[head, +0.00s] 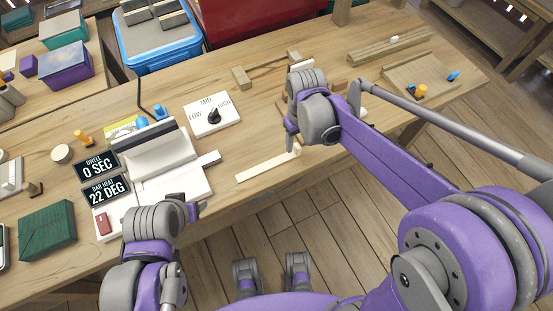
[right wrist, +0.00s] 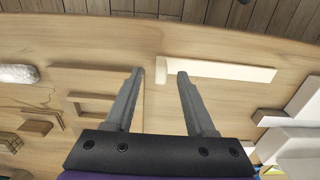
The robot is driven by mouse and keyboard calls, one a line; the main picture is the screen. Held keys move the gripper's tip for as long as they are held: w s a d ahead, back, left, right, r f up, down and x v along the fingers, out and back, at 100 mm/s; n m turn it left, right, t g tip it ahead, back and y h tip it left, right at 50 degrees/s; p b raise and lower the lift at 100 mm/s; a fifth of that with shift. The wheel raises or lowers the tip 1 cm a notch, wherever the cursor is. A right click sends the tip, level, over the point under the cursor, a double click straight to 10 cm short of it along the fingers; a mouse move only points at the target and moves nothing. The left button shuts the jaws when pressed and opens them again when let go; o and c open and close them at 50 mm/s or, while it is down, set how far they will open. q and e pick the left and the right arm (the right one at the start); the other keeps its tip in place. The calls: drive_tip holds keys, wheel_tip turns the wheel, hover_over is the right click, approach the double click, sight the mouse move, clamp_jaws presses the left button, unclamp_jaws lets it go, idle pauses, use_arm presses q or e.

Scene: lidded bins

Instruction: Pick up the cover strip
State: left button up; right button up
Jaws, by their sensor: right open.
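A pale cream strip (head: 267,166), which looks like the cover strip, lies flat on the wooden table near its front edge, right of the white machine. It also shows in the right wrist view (right wrist: 225,70). My right gripper (head: 291,138) is above the table, just beyond the strip's right end. In the right wrist view its two fingers (right wrist: 159,77) are apart with nothing held, and one end of the strip shows between and beyond the tips. My left gripper (head: 197,209) is at the front edge by the machine; its finger gap is hidden.
A white machine (head: 160,165) with two black displays stands left of the strip. A dial plate (head: 212,115) lies behind. Wooden fixtures (head: 265,68) and a tray (head: 420,80) with small pegs lie further back and right. Bare table surrounds the strip.

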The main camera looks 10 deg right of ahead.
drive_tip(key=shift+f, duration=1.35)
clamp_jaws()
